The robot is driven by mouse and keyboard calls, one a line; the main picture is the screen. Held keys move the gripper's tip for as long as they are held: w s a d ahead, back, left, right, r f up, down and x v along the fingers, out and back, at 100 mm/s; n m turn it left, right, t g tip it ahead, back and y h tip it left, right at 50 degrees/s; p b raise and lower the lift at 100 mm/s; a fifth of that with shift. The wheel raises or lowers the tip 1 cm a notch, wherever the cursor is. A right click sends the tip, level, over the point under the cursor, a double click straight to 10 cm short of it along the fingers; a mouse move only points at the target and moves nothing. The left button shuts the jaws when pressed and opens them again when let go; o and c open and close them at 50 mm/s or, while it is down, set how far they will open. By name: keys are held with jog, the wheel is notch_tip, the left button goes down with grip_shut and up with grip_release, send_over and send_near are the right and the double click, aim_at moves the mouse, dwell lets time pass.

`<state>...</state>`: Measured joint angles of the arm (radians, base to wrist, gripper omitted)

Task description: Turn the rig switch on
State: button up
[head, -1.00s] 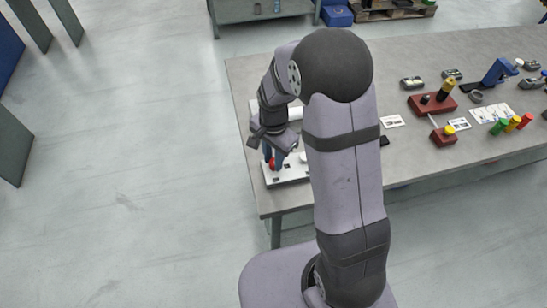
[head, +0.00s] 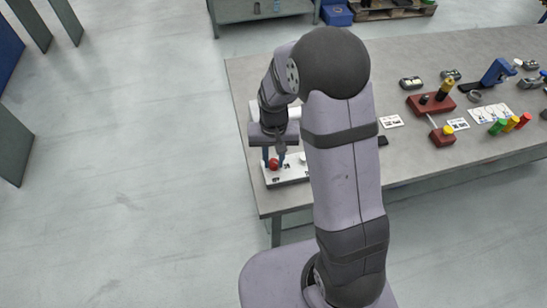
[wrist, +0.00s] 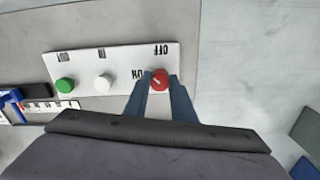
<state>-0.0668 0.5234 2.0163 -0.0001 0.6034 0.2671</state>
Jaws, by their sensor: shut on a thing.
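The rig switch is a red knob (wrist: 160,79) with a pale mark on a white panel (wrist: 120,66). The wrist view shows the labels OFF and ON upside down beside it, OFF above the knob and ON to its left. I cannot tell exactly where the mark points. My gripper (wrist: 160,90) is shut on the red knob, with one blue finger on each side. In the head view the knob (head: 274,164) shows red between the fingers of my gripper (head: 273,160), above the panel (head: 288,178) at the table's near left corner.
A green button (wrist: 65,85) and a white button (wrist: 103,81) sit on the same panel. A blue object (wrist: 12,104) lies left of it. The table (head: 420,165) holds dark red blocks (head: 430,104) and coloured pegs (head: 512,124) farther right.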

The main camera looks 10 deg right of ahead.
aim_at(274, 162)
jog(key=n, duration=0.4)
jog(key=shift+w+r+n, duration=0.1)
jog(key=shift+n, duration=0.3)
jog(key=n, duration=0.4)
jog(key=shift+n, duration=0.3)
jog(key=o, duration=1.1)
jog(key=shift+c, duration=0.2)
jog(key=shift+r+b, duration=0.7)
jog(key=shift+r, duration=2.95)
